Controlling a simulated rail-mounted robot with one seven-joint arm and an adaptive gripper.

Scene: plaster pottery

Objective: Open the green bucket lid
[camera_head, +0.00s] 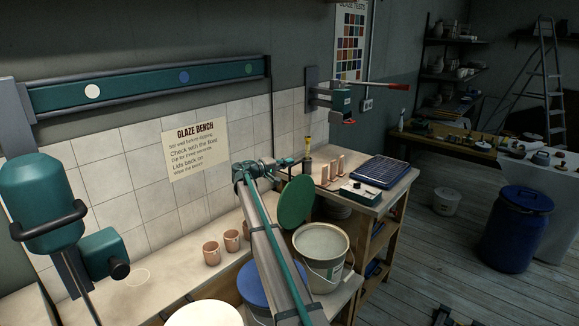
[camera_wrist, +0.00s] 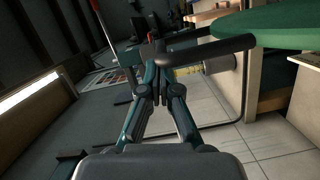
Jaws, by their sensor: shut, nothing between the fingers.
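The green lid (camera_head: 297,202) stands steeply tilted up at the back left of its bucket (camera_head: 322,272). The bucket is uncovered and its pale contents show inside. In the wrist view the green lid (camera_wrist: 275,28) fills the upper right corner, and a dark rounded bar (camera_wrist: 208,50) reaches from beside it across in front of my fingers. My gripper (camera_wrist: 160,62) is shut and empty, its tips close to the bar's end; I cannot tell if they touch. In the head view my arm passes left of the lid and its end lies just above it, small and unclear.
A blue lid (camera_head: 268,284) and a white-topped bucket (camera_head: 204,314) stand left of the green one's bucket. Several clay cups (camera_head: 232,240) stand on the bench behind. A work table (camera_head: 385,190) with a dark tray (camera_head: 381,171) is right of the lid. Open floor (camera_head: 440,245) lies further right.

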